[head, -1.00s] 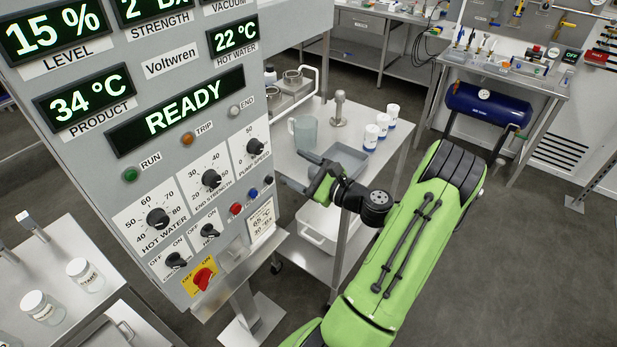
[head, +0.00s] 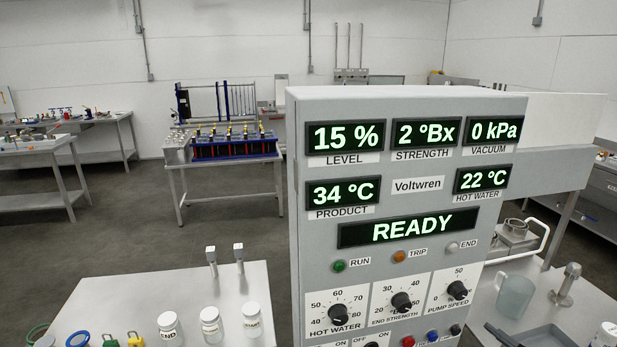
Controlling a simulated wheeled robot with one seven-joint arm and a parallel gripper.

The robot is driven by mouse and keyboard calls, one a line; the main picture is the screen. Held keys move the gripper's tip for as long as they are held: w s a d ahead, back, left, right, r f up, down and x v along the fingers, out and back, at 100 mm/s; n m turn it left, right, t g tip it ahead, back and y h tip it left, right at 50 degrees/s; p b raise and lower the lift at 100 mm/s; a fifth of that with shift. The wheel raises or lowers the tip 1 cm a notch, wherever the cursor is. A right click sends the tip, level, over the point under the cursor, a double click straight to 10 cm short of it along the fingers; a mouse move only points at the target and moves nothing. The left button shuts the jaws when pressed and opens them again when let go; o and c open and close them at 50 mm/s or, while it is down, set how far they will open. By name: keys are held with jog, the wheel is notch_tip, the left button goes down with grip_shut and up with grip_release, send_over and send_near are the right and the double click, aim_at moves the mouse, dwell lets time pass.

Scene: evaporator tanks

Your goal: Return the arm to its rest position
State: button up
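My gripper and arm are outside the head view now, apart from a small dark piece at the bottom edge that I cannot identify for certain. The grey Voltwren control panel (head: 408,200) stands upright at centre right. Its main display (head: 409,229) reads READY. The other displays read 15 % level, 2 °Bx strength, 0 kPa vacuum, 34 °C product and 22 °C hot water. Three dials sit below: hot water (head: 338,313), end strength (head: 401,302) and pump speed (head: 457,290). The panel's lower part is cut off by the frame.
A steel table (head: 120,290) at lower left carries jars, including one marked END (head: 168,327), and padlocks. Right of the panel, a bench holds a clear jug (head: 515,294) and a metal fitting (head: 566,285). Open floor (head: 125,225) lies at left, before the back tables.

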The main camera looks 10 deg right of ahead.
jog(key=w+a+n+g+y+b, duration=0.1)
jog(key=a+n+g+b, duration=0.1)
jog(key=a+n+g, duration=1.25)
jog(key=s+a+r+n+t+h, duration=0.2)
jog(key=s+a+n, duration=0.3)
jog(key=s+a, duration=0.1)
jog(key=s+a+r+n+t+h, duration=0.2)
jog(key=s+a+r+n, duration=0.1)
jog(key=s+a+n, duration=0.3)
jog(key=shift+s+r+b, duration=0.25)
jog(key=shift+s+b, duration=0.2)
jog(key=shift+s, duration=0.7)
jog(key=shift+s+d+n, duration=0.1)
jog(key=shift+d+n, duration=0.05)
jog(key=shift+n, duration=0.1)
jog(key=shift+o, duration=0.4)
